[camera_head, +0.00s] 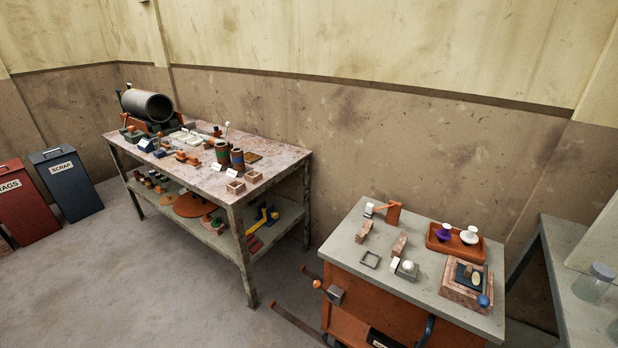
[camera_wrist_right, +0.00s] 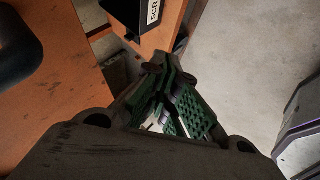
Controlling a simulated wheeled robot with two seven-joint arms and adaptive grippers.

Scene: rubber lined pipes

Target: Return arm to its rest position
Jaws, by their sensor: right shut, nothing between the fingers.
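My right gripper (camera_wrist_right: 166,92) shows in the right wrist view, with dark fingers and green textured pads. It is shut and empty, beside an orange panel (camera_wrist_right: 50,130) and above the grey floor. A black bin with a partly cut-off label "SCR" (camera_wrist_right: 133,14) is near the fingertips at the top. Neither gripper shows in the head view, and my left gripper is in no view.
An orange cart with a grey top (camera_head: 345,243) stands at the right, bearing an orange tray (camera_head: 433,246) and small blocks. A long workbench (camera_head: 285,157) holds a large pipe (camera_head: 148,105). Scrap (camera_head: 68,186) and rags (camera_head: 24,205) bins stand left. Floor (camera_head: 150,290) at front left is clear.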

